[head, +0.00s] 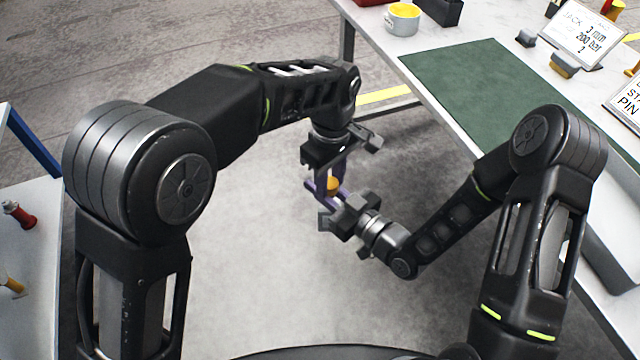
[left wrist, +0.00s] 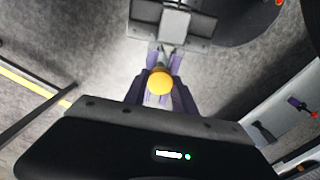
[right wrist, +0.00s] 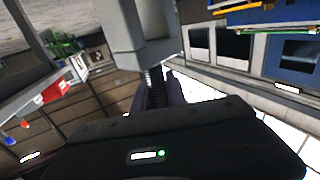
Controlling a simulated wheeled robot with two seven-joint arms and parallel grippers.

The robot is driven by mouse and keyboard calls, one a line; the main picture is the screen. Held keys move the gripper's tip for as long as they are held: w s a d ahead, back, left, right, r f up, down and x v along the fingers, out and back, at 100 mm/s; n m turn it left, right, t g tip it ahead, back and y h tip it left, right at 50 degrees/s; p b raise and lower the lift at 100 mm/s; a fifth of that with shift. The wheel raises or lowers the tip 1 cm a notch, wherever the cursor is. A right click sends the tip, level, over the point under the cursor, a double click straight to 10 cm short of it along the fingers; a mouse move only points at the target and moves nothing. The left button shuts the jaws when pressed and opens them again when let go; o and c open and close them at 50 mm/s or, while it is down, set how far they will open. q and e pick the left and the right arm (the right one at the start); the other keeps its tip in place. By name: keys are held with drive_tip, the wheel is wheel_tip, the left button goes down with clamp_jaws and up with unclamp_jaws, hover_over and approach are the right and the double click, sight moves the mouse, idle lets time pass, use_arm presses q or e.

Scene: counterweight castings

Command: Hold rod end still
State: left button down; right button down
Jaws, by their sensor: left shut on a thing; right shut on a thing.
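A small piece with a rounded orange end (head: 333,184) is held in mid-air between my two grippers. In the left wrist view the orange end (left wrist: 160,82) sits between the purple fingers of my left gripper (left wrist: 162,88), which is shut on the piece from above. My right gripper (head: 338,198) comes in from the lower right and is shut on the same piece or a part joined to it. In the right wrist view a dark ribbed, thread-like rod (right wrist: 156,88) shows between its fingers. The fingers hide most of the piece, so the exact grip points cannot be told.
A white table (head: 460,125) with a green mat (head: 490,85) stands at the right. A yellow-topped white cup (head: 402,20), small blocks and sign cards (head: 584,33) are on it. Another table (head: 30,270) at the left bears a red piece (head: 18,213). The floor between is clear.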

use_arm(q)
drive_tip(key=m, duration=0.6)
drive_tip(key=shift+m, duration=0.3)
drive_tip(key=m, duration=1)
drive_tip(key=shift+m, duration=0.4)
drive_tip(key=m, duration=0.4)
drive_tip(key=shift+m, duration=0.3)
drive_tip(key=c, duration=1)
unclamp_jaws()
drive_tip(key=shift+c, duration=0.2)
drive_tip(key=shift+r, duration=2.2)
